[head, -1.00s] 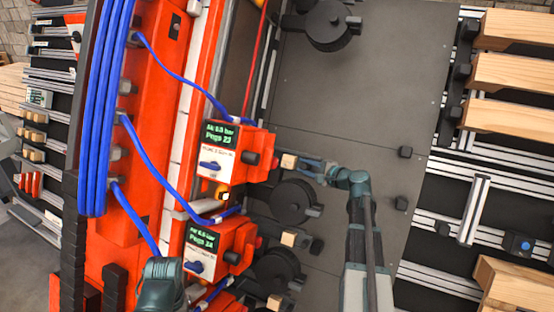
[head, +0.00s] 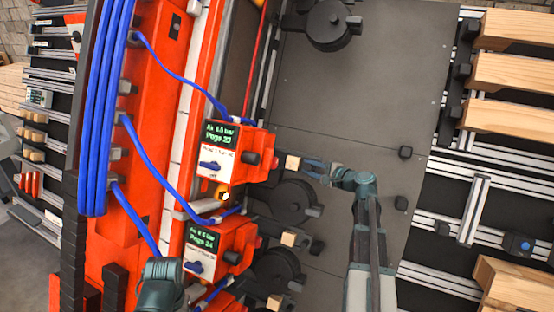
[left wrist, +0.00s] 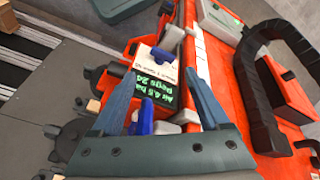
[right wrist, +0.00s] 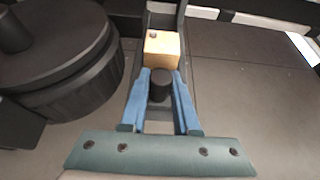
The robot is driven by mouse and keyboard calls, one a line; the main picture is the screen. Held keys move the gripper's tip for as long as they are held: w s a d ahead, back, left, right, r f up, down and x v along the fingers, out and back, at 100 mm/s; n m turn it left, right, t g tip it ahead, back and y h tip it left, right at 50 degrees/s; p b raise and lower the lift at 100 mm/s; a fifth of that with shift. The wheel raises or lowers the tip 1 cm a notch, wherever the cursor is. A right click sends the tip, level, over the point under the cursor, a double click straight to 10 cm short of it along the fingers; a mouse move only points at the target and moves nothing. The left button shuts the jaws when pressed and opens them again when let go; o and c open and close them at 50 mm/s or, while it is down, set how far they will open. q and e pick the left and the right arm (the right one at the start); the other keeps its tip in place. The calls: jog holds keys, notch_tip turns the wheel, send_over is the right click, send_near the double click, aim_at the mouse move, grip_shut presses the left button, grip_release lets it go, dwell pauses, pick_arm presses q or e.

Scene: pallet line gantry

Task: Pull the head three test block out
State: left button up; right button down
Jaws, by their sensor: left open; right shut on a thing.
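A light wooden block (head: 292,162) sits just right of the upper red head unit (head: 235,153), with a visible gap between them. It also shows in the right wrist view (right wrist: 162,50), beyond my fingertips. My right gripper (head: 312,167) is shut on a dark round knob (right wrist: 160,84) that stands in front of the block. My left gripper (left wrist: 155,85) is open, its fingers spread in front of a red unit with a green-lettered display (left wrist: 155,84). A blue lever (left wrist: 147,112) shows between the fingers. In the head view the left fingers cannot be made out.
Dark round discs (head: 294,203) line the heads' right side. Smaller wooden blocks (head: 289,239) show at lower heads. Blue hoses (head: 150,155) run across the red frame. The dark plate (head: 360,90) is mostly clear. Wooden beams (head: 515,70) lie at the right.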

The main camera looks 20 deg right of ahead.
jog(key=shift+s+d, duration=1.4)
jog(key=shift+s, duration=0.3)
jog(key=shift+s+d, duration=0.1)
jog(key=shift+s, duration=0.05)
jog(key=c, duration=1)
grip_release()
jog(key=shift+o, duration=1.4)
jog(key=shift+s+d, duration=0.1)
jog(key=shift+d, duration=0.05)
jog(key=p+v, duration=0.2)
jog(key=v, duration=0.6)
jog(key=shift+s, duration=0.4)
